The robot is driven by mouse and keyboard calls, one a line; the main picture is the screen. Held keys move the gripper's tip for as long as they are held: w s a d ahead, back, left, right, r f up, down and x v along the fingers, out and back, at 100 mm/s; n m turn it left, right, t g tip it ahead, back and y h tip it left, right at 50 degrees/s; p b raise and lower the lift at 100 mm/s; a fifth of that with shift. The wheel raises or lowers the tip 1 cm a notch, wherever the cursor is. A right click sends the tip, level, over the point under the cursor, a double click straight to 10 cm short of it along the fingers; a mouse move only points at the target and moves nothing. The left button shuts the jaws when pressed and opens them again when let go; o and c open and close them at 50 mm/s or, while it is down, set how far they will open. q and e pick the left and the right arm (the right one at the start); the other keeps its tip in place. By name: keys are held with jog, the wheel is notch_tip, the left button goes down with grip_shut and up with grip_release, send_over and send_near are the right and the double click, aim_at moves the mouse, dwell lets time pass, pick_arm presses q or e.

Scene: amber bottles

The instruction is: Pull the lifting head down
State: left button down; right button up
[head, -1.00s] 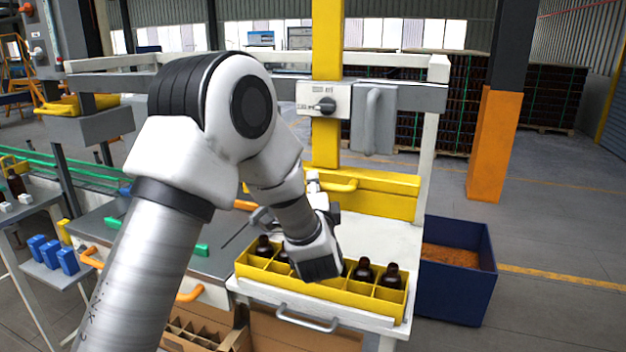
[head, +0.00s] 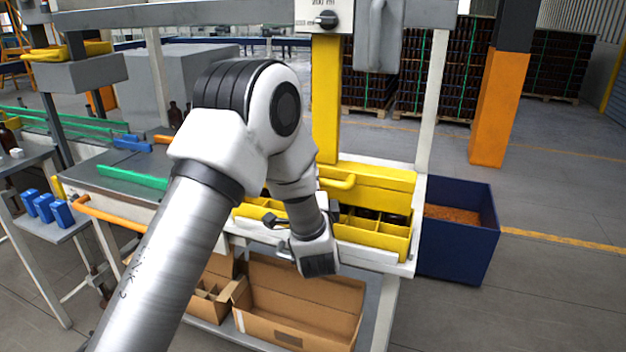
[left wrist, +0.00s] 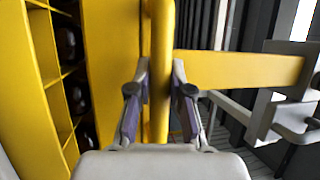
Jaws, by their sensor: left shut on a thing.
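The yellow lifting head (head: 385,182) hangs on the yellow post (head: 326,100), low over the back of the yellow crate (head: 375,240). Its yellow handle (head: 343,183) sticks out in front; my arm hides the handle's left part. In the left wrist view my left gripper (left wrist: 160,88) is shut on the yellow handle bar (left wrist: 160,40), one finger on each side. The crate's compartments (left wrist: 40,45) with dark bottles (left wrist: 76,98) lie at the left there. In the head view the arm mostly hides the gripper. My right gripper is not in view.
A blue bin (head: 465,240) stands right of the white bench. An open cardboard box (head: 300,310) sits on the shelf below. A dial panel (head: 325,16) is on the crossbar above. Blue blocks (head: 42,207) stand at the left.

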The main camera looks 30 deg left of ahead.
pick_arm(q)
jog(key=shift+s+f, duration=0.1)
jog(key=shift+f, duration=0.25)
jog(key=c, duration=1.1)
grip_release()
jog(key=shift+o, duration=0.2)
jog(key=shift+w, duration=0.2)
jog(key=v, duration=1.2)
